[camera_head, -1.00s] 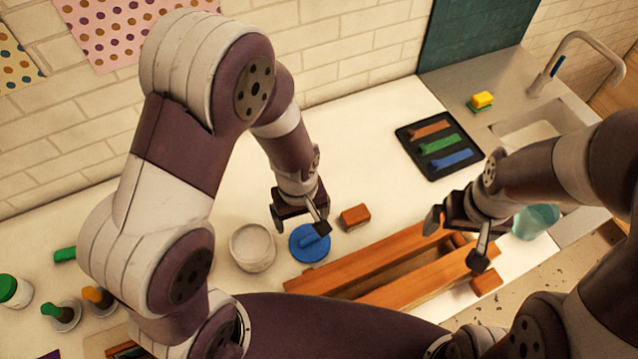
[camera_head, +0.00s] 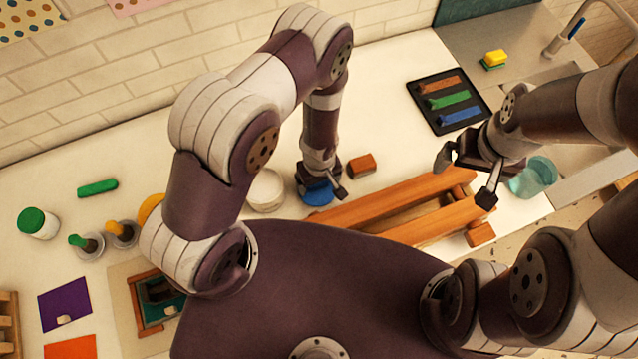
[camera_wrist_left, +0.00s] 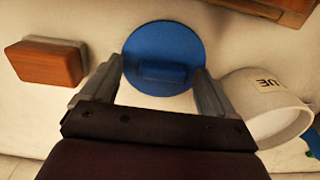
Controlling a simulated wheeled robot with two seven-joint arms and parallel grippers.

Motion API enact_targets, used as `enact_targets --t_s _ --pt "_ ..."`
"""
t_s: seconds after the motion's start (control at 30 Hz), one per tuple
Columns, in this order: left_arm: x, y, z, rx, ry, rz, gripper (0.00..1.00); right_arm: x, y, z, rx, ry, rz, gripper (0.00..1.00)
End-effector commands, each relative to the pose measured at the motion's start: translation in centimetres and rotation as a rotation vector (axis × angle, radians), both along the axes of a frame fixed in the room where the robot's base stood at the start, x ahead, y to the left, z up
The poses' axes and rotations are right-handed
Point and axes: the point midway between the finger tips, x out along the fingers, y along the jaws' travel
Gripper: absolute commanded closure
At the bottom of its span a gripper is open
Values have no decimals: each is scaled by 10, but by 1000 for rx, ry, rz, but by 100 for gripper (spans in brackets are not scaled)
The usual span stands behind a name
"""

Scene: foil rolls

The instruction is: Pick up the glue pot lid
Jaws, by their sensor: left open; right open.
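The glue pot lid (camera_wrist_left: 150,52) is a blue disc with a raised bar handle, lying on the white table. In the head view the lid (camera_head: 318,193) is partly hidden under my left gripper (camera_head: 320,190). In the left wrist view my left gripper (camera_wrist_left: 158,85) is open, its fingers on either side of the lid's near part; I cannot tell whether they touch it. The white glue pot (camera_head: 266,190) stands just left of the lid, and shows at the right in the wrist view (camera_wrist_left: 268,105). My right gripper (camera_head: 467,180) is open and empty above the wooden frame.
A small wooden block (camera_head: 361,166) lies close to the lid. A long wooden frame (camera_head: 380,200) lies to its right. A black tray (camera_head: 478,119) with coloured bars, a cup of water (camera_head: 535,176) and a sponge (camera_head: 495,59) are farther right. Brushes and a green-lidded jar (camera_head: 38,223) stand left.

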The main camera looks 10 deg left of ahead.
Motion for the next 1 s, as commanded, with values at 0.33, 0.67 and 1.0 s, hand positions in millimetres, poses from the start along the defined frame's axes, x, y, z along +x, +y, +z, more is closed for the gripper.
enact_targets --t_s 0.33,0.67,1.0 --pt "-1 1 0 0 1 1 70 0 0 0 0 0 0 0" --pt "-1 1 -1 1 2 0 72 0 0 -1 0 0 0 0" --pt "1 -1 33 -1 -3 0 72 0 0 -12 0 0 0 0"
